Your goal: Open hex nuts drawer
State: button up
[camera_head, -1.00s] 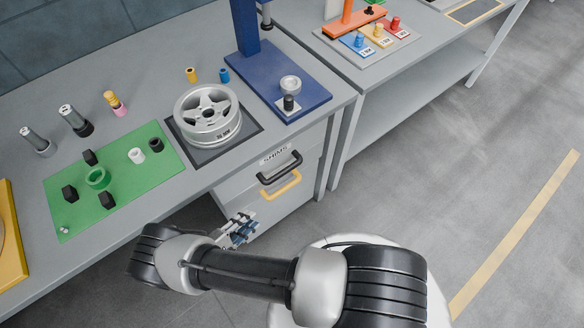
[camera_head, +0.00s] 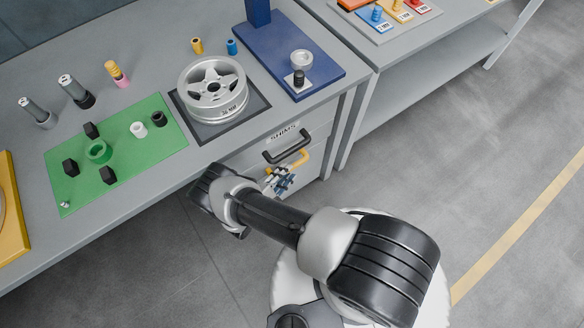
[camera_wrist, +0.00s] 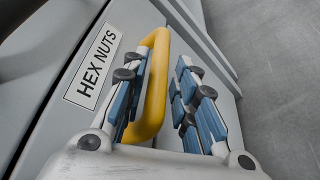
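The hex nuts drawer (camera_wrist: 62,125) shows in the wrist view as a grey front with a "HEX NUTS" label (camera_wrist: 95,68). Its yellow handle (camera_wrist: 156,85) stands out from the front. In the head view the same yellow handle (camera_head: 300,157) is partly hidden by my gripper (camera_head: 279,181). In the wrist view my gripper (camera_wrist: 161,68) is open, with one blue-padded finger on each side of the handle. The left finger is close to the bar; a gap shows between the bar and the right finger. I cannot tell whether the left finger touches. The drawer looks shut.
Above is the shims drawer (camera_head: 284,130) with a black handle (camera_head: 287,146). The grey workbench (camera_head: 130,78) carries a silver wheel (camera_head: 213,91), a green mat (camera_head: 72,184) and a blue base plate (camera_head: 320,68). Open floor (camera_head: 460,170) lies to the right.

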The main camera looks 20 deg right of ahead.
jog(key=shift+b+x, duration=0.3)
jog(key=shift+x, duration=1.85)
grip_shut()
